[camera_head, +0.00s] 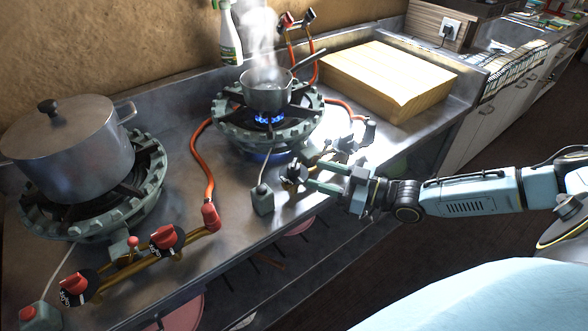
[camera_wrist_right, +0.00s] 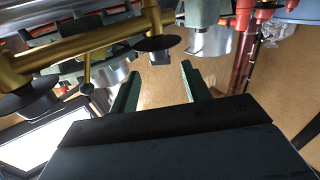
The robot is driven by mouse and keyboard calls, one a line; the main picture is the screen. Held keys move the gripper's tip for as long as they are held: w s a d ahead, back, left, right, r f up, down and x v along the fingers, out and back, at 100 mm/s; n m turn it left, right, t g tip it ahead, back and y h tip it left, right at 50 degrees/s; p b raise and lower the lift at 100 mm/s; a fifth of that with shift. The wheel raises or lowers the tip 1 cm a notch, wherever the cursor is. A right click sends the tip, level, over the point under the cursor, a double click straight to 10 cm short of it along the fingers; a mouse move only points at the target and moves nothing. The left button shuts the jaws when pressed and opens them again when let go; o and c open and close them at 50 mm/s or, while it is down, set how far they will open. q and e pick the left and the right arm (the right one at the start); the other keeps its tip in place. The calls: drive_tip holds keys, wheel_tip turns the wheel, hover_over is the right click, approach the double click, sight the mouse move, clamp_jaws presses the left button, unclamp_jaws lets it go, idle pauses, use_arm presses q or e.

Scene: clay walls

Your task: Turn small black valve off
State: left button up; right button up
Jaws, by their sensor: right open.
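A small black valve (camera_head: 293,173) sits at the counter's front edge before the back burner, partly hidden by my right gripper (camera_head: 311,172). The gripper reaches in from the right, its green fingers apart and beside the valve; I cannot tell if they touch it. A brass pipe (camera_wrist_right: 90,42) with dark round knobs (camera_wrist_right: 28,95) crosses that view at upper left. The back burner (camera_head: 268,130) has a blue flame under a small steaming pot (camera_head: 268,92). My left gripper is out of view.
A large lidded pot (camera_head: 67,150) stands on the left burner, with red-handled valves (camera_head: 165,238) in front. An orange hose (camera_head: 200,160) crosses the counter. A wooden block (camera_head: 388,80) lies behind my right gripper. A spray bottle (camera_head: 228,38) stands at the wall.

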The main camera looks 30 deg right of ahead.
sight(300, 169)
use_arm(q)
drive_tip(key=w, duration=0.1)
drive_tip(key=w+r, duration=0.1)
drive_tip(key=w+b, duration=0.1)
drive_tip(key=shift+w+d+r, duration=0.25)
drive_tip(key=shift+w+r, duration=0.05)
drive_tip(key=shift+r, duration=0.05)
use_arm(e)
drive_tip(key=x, duration=0.7)
drive_tip(key=shift+w+a, duration=0.1)
drive_tip(key=shift+w, duration=0.1)
drive_tip(key=shift+c, duration=0.5)
drive_tip(key=c, duration=0.7)
